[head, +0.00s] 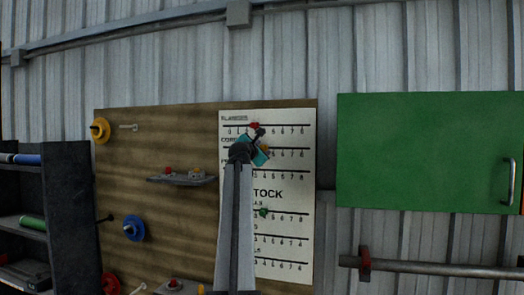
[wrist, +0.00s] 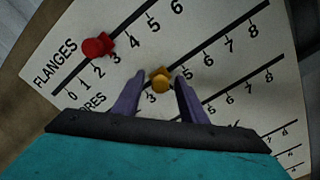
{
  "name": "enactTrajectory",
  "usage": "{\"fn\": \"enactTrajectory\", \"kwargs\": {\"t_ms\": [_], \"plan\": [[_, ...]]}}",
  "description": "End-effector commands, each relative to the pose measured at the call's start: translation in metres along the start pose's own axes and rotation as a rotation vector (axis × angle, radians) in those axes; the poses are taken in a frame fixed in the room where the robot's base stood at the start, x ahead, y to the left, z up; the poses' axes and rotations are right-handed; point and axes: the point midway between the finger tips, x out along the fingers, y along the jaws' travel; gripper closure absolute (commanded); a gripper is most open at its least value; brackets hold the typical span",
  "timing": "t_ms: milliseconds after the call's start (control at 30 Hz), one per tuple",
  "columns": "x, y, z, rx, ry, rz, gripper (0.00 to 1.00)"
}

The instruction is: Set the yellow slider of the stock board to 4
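The yellow slider (wrist: 160,80) is a small round knob on the second row of the white stock board (wrist: 272,85), whose label is partly hidden. It lies between the printed 3 and 5, and the 4 is not visible there. My gripper (wrist: 160,82) is open, with one purple finger on each side of the knob and a small gap to each.
The red slider (wrist: 97,46) is on the FLANGES row, near 2 to 3. A green slider (head: 263,211) is lower on the board. A shelf (head: 182,179) juts out at left. A green cabinet (head: 425,150) and a rail (head: 430,267) are at right.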

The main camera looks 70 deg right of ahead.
Motion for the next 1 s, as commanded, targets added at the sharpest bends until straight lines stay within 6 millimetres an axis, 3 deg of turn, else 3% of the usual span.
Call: {"fn": "enactTrajectory", "kwargs": {"t_ms": [267,800,1000], "plan": [[-0.027,-0.003,-0.002,0.001,0.000,0.001,0.62],[-0.109,-0.004,-0.002,0.001,0.000,0.000,0.62],[-0.129,-0.002,-0.001,0.001,0.000,0.000,0.62]]}}
